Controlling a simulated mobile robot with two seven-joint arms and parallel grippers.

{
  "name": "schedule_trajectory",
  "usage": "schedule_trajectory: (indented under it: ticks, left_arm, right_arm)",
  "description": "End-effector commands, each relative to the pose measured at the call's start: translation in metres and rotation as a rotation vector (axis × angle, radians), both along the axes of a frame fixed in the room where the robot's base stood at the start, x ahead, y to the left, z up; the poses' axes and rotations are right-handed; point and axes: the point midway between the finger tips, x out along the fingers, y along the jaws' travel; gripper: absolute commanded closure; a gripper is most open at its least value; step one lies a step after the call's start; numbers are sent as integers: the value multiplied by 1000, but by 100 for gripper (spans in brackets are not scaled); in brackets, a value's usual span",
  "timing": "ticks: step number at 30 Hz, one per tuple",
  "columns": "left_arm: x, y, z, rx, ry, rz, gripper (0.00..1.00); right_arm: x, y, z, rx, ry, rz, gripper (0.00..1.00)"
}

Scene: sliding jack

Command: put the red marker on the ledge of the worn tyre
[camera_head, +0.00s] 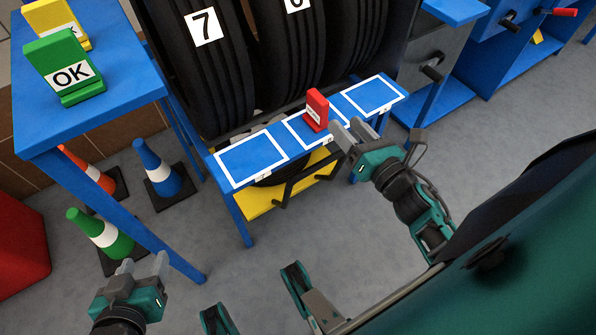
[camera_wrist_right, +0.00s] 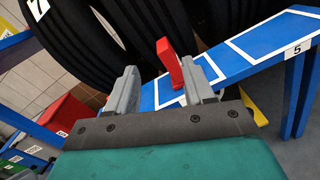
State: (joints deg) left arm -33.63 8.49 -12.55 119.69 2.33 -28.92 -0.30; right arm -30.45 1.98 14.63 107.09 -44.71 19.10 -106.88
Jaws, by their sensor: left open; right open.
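The red marker (camera_head: 317,109) stands upright on the blue ledge (camera_head: 292,133), at the back of the middle of three white-outlined squares. Several big tyres stand behind the ledge; one carries the number 7 (camera_head: 203,27). I cannot tell from the tread which one is worn. My right gripper (camera_head: 344,134) is open and empty just in front and to the right of the red marker. In the right wrist view the marker (camera_wrist_right: 167,64) shows beyond and between the open fingers. My left gripper (camera_head: 142,265) is open and empty at the lower left, far from the ledge.
A blue table (camera_head: 125,63) at the left holds a green OK marker (camera_head: 65,70) and a yellow marker (camera_head: 56,20). Orange, blue (camera_head: 158,170) and green (camera_head: 100,234) cones stand on the floor near it. A yellow lower shelf (camera_head: 262,201) lies under the ledge. The left and right squares are empty.

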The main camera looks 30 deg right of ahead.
Motion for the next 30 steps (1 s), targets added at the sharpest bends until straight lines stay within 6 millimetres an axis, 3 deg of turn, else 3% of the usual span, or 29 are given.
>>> schedule_trajectory:
  ticks: [8, 15, 18, 24, 30]
  left_arm:
    - [1, 0, 2, -1, -5, 0, 43]
    - [0, 0, 2, -2, -4, -1, 43]
    - [0, 0, 2, -2, -4, -1, 43]
    - [0, 0, 2, -1, -3, -1, 43]
    - [0, 0, 0, -1, 0, -1, 43]
  right_arm:
    - [4, 40, -12, 1082, 140, -143, 47]
    - [-13, 100, -39, 1985, 350, -382, 47]
    - [-25, 126, -48, 2266, 436, -517, 47]
    - [-43, 157, -57, 2561, 537, -721, 47]
    - [-46, 162, -58, 2606, 549, -759, 47]
